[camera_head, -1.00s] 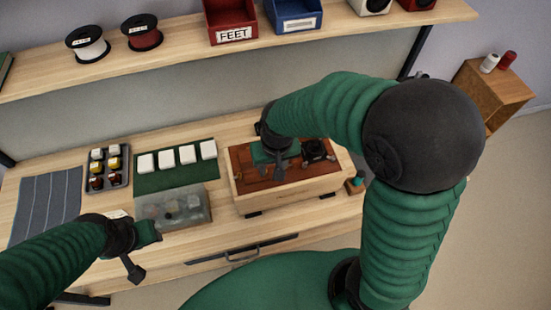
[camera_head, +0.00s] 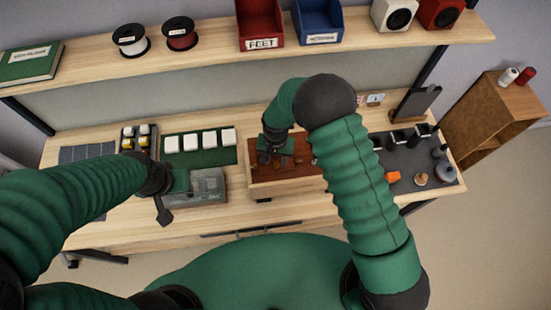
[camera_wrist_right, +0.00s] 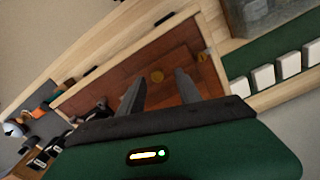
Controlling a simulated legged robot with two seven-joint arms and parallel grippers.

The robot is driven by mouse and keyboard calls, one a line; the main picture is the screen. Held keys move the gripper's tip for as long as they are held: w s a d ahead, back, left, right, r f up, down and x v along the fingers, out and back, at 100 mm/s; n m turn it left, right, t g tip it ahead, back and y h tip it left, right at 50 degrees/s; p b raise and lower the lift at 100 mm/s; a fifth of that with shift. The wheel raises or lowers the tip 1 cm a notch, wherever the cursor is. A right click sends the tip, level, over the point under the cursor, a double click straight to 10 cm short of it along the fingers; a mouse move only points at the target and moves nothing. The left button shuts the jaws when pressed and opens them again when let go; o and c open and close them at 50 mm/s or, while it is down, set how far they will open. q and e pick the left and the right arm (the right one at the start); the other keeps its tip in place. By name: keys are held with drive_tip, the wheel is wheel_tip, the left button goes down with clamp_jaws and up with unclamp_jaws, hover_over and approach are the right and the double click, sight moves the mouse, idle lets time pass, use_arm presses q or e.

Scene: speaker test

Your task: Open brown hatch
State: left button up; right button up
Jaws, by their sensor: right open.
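The brown hatch (camera_head: 302,152) is a flat reddish-brown panel in the top of a pale wooden box (camera_head: 288,187). It lies flat within the frame, and my arm hides part of it in the head view. In the right wrist view the hatch (camera_wrist_right: 150,52) fills the middle, with small brass-coloured round parts on it. My right gripper (camera_head: 272,152) is over the hatch; in its wrist view the two fingers (camera_wrist_right: 160,80) are apart with nothing between them. I cannot tell whether they touch the hatch. My left gripper (camera_head: 165,205) is beside a grey see-through box; its jaws are unclear.
The see-through box (camera_head: 208,188) stands left of the wooden box. A green mat (camera_head: 200,158) with several white blocks lies behind it. A dark mat (camera_head: 405,180) with small items lies to the right. A shelf with bins (camera_head: 260,25) runs above the bench.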

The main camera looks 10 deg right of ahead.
drive_tip(key=shift+d+f, duration=0.2)
drive_tip(key=shift+f, duration=0.45)
drive_tip(key=shift+d+f, duration=0.2)
drive_tip(key=shift+f, duration=0.4)
drive_tip(key=shift+a, duration=0.3)
drive_tip(key=c, duration=0.6)
drive_tip(key=shift+c, duration=1.3)
clamp_jaws()
drive_tip(key=shift+d, duration=0.1)
